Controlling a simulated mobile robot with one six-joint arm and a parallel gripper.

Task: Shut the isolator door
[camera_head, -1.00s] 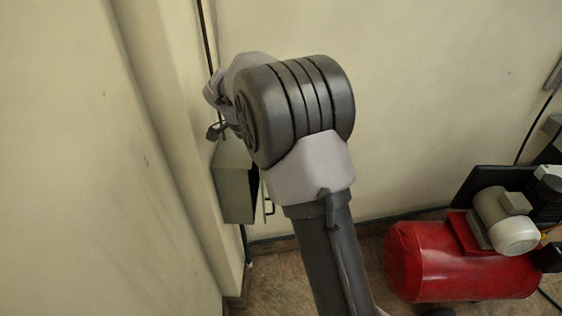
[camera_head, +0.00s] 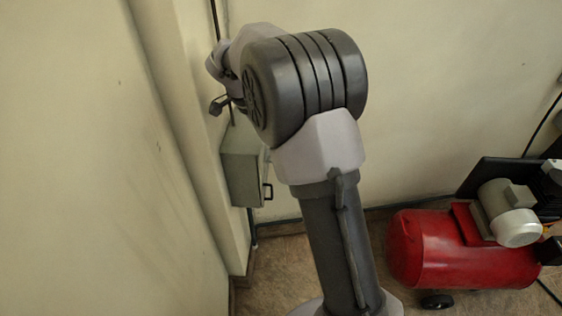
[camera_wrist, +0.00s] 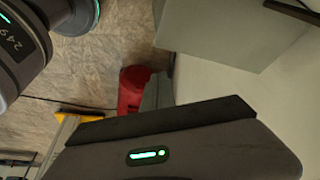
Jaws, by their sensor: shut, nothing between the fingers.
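A grey box face with a dark handle also shows at the top of the wrist view (camera_wrist: 235,32). My gripper (camera_head: 219,105) is shut and empty, just above the box and apart from it in the head view. My arm hides part of the box's top surroundings.
A red compressor (camera_head: 450,248) stands on the floor at the right. A cable (camera_head: 215,20) runs down the wall above the box. The cream wall (camera_head: 430,100) is close behind my arm. Brown floor (camera_head: 285,270) is clear below the box.

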